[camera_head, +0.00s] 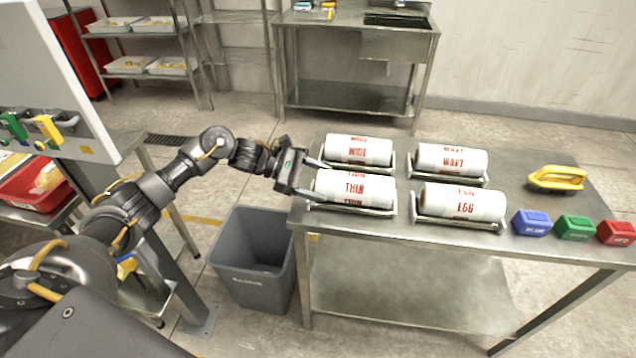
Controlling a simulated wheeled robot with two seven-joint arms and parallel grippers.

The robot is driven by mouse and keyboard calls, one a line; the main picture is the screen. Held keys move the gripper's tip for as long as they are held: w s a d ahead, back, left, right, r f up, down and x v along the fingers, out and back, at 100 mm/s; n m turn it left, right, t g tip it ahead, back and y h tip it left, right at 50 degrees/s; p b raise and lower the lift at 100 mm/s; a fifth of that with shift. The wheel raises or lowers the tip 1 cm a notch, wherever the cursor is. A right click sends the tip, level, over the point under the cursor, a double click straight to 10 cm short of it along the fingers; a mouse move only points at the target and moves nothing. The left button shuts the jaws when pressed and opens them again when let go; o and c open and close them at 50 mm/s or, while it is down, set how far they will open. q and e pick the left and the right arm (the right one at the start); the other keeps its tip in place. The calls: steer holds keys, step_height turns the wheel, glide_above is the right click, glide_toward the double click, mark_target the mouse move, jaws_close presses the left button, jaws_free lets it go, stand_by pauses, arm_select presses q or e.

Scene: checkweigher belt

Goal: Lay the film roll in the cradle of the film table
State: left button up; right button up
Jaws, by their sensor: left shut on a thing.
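Several white film rolls with red lettering are on the steel film table (400,228). The THIN roll (362,190) is at the front left, at its metal cradle (350,210); I cannot tell whether it is seated or slightly raised. My left gripper (314,180) is shut on the left end of the THIN roll. Behind it the WIDE roll (360,151) lies in a cradle. The WAVY roll (452,160) lies in the back right cradle and the EGG roll (462,203) in the front right one. My right gripper is not in view.
A yellow-handled tool (556,179) and blue (532,223), green (575,228) and red (616,233) blocks stand on the table's right part. A grey bin (255,262) stands on the floor by its left end. A steel sink bench (350,95) is behind.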

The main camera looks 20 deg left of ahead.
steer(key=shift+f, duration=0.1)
arm_select(q)
steer(key=o, duration=1.5)
steer(key=shift+o, duration=0.4)
steer(key=shift+f, duration=0.15)
steer(key=shift+s+a+b, duration=0.1)
steer(key=shift+a+b, duration=0.4)
steer(key=b+v, duration=0.3)
steer(key=v, duration=0.2)
steer(key=shift+s+a, duration=0.1)
steer(key=shift+a, duration=0.1)
steer(key=shift+s+a+r, duration=0.1)
steer(key=shift+a+r, duration=0.15)
steer(key=shift+r, duration=0.15)
steer(key=shift+a+r, duration=0.15)
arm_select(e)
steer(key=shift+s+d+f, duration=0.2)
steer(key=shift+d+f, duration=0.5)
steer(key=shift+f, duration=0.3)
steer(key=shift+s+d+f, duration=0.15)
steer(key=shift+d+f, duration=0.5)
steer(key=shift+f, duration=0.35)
